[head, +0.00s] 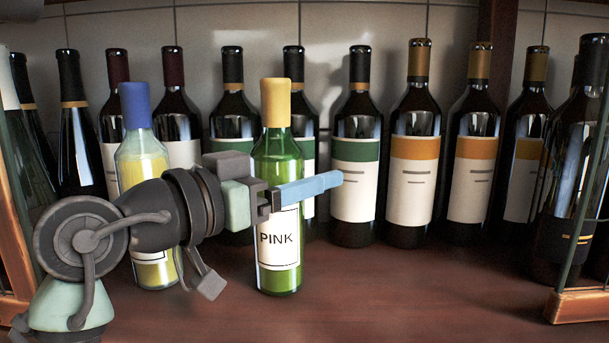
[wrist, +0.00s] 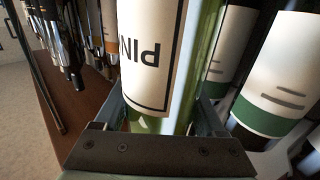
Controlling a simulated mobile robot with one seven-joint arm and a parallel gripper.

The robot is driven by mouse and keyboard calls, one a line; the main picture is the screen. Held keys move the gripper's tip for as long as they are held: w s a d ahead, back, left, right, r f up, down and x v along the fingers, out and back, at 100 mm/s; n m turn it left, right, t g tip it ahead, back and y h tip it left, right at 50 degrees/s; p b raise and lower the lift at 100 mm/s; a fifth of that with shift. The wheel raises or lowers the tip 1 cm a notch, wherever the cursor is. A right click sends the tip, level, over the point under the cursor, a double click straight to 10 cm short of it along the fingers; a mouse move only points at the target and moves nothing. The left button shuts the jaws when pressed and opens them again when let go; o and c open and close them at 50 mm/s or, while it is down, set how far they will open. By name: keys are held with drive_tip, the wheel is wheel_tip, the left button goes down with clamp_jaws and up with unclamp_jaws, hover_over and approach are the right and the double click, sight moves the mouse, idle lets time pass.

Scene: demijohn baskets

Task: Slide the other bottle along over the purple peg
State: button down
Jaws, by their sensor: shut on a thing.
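A green bottle with a yellow cap and a white label reading PINK (head: 279,150) stands upright on the wooden surface. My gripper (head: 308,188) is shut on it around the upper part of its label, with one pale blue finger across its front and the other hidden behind. In the wrist view the PINK bottle (wrist: 203,40) fills the middle between the fingers. A second bottle with a blue cap and yellowish contents (head: 143,150) stands to the left, partly behind my arm. I see no purple peg in either view.
Dark wine bottles with green-banded (head: 356,190) and orange-banded labels (head: 412,195) stand in a row close behind. More dark bottles (head: 572,200) stand at the right beside a wooden-framed edge (head: 578,306). The front of the wooden surface (head: 420,295) is clear.

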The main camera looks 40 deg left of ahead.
drive_tip(key=shift+s+a+r, duration=0.1)
drive_tip(key=shift+s+a, duration=0.35)
drive_tip(key=shift+a, duration=0.25)
drive_tip(key=shift+c, duration=1.4)
unclamp_jaws()
drive_tip(key=shift+o, duration=1.4)
drive_tip(key=shift+s+d+r, duration=0.1)
drive_tip(key=shift+s+a+f+b, duration=0.2)
drive_tip(key=shift+s+a+b, duration=0.05)
drive_tip(key=shift+s+b, duration=0.2)
drive_tip(key=s+a+b, duration=0.1)
drive_tip(key=s+b, duration=0.3)
drive_tip(key=s, duration=0.7)
drive_tip(key=shift+s+a+b, duration=0.15)
drive_tip(key=shift+s+b, duration=0.15)
drive_tip(key=shift+s, duration=0.05)
drive_tip(key=shift+s+a, duration=0.1)
